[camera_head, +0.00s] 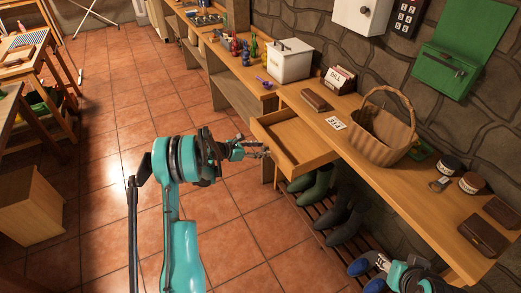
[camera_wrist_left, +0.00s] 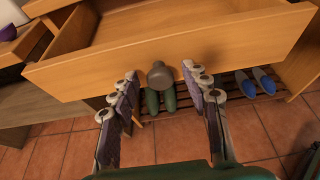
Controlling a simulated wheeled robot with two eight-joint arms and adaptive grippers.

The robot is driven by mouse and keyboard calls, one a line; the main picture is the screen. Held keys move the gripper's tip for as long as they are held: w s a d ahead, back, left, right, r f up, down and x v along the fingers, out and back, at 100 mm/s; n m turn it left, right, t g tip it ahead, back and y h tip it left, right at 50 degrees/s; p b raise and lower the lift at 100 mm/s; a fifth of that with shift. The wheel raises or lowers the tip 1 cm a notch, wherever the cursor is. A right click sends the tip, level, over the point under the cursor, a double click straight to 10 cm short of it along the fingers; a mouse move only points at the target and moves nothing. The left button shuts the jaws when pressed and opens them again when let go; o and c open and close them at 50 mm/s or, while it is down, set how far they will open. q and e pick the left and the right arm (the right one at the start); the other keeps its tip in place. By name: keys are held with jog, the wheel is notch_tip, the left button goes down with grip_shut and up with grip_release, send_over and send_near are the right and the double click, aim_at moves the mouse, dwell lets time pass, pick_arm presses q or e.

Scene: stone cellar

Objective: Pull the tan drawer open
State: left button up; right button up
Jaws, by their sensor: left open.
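The tan drawer (camera_head: 302,158) under the wooden counter stands pulled out, and I see into its box in the head view. Its front panel (camera_wrist_left: 240,45) fills the upper part of the left wrist view. A round grey knob (camera_wrist_left: 157,74) sits on the middle of that front. My left gripper (camera_head: 262,150) is at the drawer front, fingers open. In the wrist view the knob lies between the fingertips, with a gap on each side. My right arm shows at the lower right of the head view; its gripper (camera_head: 382,268) is too unclear to read.
The counter (camera_head: 350,110) holds a wicker basket (camera_head: 383,135), a brown wallet (camera_head: 314,99), a letter holder (camera_head: 340,79) and jars. Green boots (camera_head: 316,186), dark boots and blue slippers (camera_wrist_left: 264,82) stand on a slatted rack below.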

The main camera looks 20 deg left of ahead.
pick_arm(q)
jog(key=v, duration=1.2)
jog(key=w+d+r+n+t+y, duration=0.1)
jog(key=d+r+n+t+y, duration=0.15)
jog(key=r+n, duration=0.65)
jog(key=w+d+r+n+t+y, duration=0.1)
jog(key=r+n+t+y, duration=0.35)
jog(key=r, duration=0.75)
jog(key=d+r+n+t+y, duration=0.2)
jog(key=r+n, duration=0.6)
jog(key=r, duration=0.3)
jog(key=s+d+f+n+g, duration=0.4)
jog(key=s+f+n, duration=0.3)
jog(key=s, duration=0.2)
jog(key=s+d+f+n+g, duration=0.4)
jog(key=s+d+f+n, duration=0.3)
jog(key=s, duration=0.3)
jog(key=s+d+f+n+g, duration=0.4)
jog(key=s+f+n, duration=0.3)
jog(key=s, duration=0.3)
jog(key=shift+s+d+f+n+g+h, duration=0.35)
jog(key=shift+d+n, duration=0.2)
jog(key=shift+d, duration=0.35)
